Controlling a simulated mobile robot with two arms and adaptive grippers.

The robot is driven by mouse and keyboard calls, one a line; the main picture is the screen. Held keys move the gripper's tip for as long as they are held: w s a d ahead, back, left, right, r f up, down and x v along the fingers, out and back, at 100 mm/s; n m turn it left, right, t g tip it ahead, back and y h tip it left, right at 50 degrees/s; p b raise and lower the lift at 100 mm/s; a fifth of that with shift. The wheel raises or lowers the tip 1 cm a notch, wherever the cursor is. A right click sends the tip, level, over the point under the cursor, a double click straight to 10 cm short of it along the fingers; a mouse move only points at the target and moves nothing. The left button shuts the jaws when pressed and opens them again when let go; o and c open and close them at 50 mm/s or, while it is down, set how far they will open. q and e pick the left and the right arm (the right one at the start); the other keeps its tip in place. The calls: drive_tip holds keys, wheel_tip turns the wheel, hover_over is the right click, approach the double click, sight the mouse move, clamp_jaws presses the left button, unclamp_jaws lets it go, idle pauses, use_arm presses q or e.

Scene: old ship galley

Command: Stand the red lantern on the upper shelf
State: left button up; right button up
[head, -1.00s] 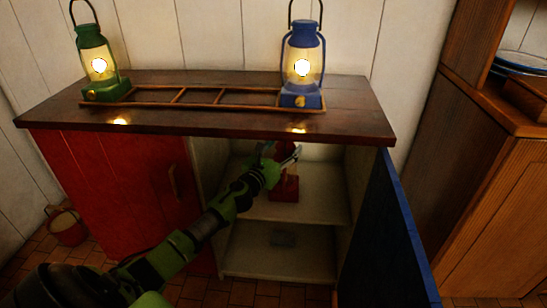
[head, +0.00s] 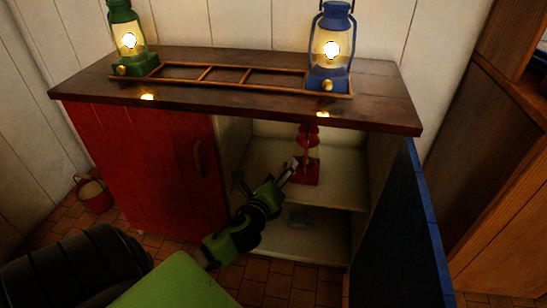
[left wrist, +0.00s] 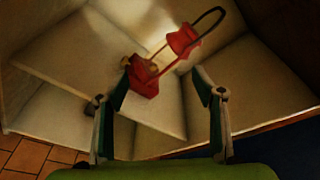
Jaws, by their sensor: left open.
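The red lantern (head: 306,176) stands upright on the upper shelf (head: 340,191) inside the open cabinet, close under the top board. My left gripper (head: 266,172) is open and empty, in front of and to the left of the lantern in the head view. In the left wrist view the lantern (left wrist: 146,78) with its dark handle shows beyond the spread fingers (left wrist: 161,74), apart from them. The lantern's top is partly hidden by the cabinet top in the head view. My right gripper is not in view.
A green lantern (head: 127,35) and a blue lantern (head: 330,28) stand lit on the cabinet top (head: 385,98) by a wooden rack (head: 205,74). The blue door (head: 405,230) stands open at right; the red door (head: 160,170) is shut. A small grey object (head: 299,213) lies on the lower shelf.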

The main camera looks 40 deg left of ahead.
use_arm(q)
drive_tip(key=s+d+f+n+g+h, duration=0.2)
drive_tip(key=s+d+n, duration=0.4)
drive_tip(key=s, duration=0.3)
drive_tip(key=s+d+f+n+g+h, duration=0.1)
drive_tip(key=s+d+f+n+g, duration=0.4)
drive_tip(key=s+d+n, duration=0.2)
drive_tip(key=s+d+f+n+g+h, duration=0.2)
drive_tip(key=s+d+f+n+g, duration=0.2)
drive_tip(key=s+d+n, duration=0.3)
drive_tip(key=s, duration=0.4)
drive_tip(key=shift+s+d+h, duration=0.15)
drive_tip(key=shift+s+h, duration=0.05)
drive_tip(key=shift+h, duration=0.1)
